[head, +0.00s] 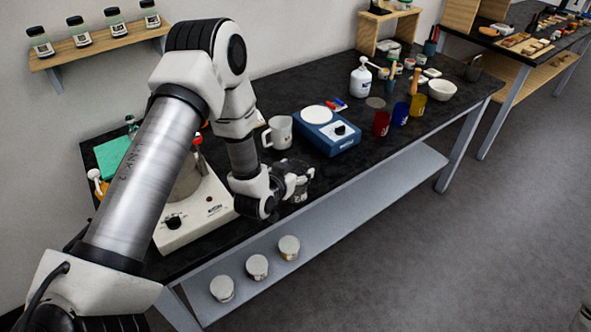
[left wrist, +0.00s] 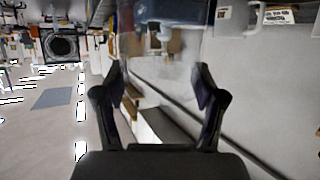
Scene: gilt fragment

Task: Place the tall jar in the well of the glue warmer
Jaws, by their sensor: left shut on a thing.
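My left gripper (head: 296,184) is beside the right side of the white glue warmer (head: 205,212), above the front part of the dark bench. In the left wrist view the two fingers (left wrist: 158,98) stand apart, shut on a clear, see-through jar (left wrist: 160,66) that reaches up between and beyond them. In the head view the jar is hard to make out among the gripper parts. The warmer has a black knob, a red lamp and a grey round vessel part (head: 187,182). My arm hides much of the warmer, and I cannot see into its well. My right gripper is not in view.
Red, blue and yellow cups (head: 381,123) stand further right. Several lidded jars (head: 257,266) sit on the lower shelf. The bench front right of the gripper is clear.

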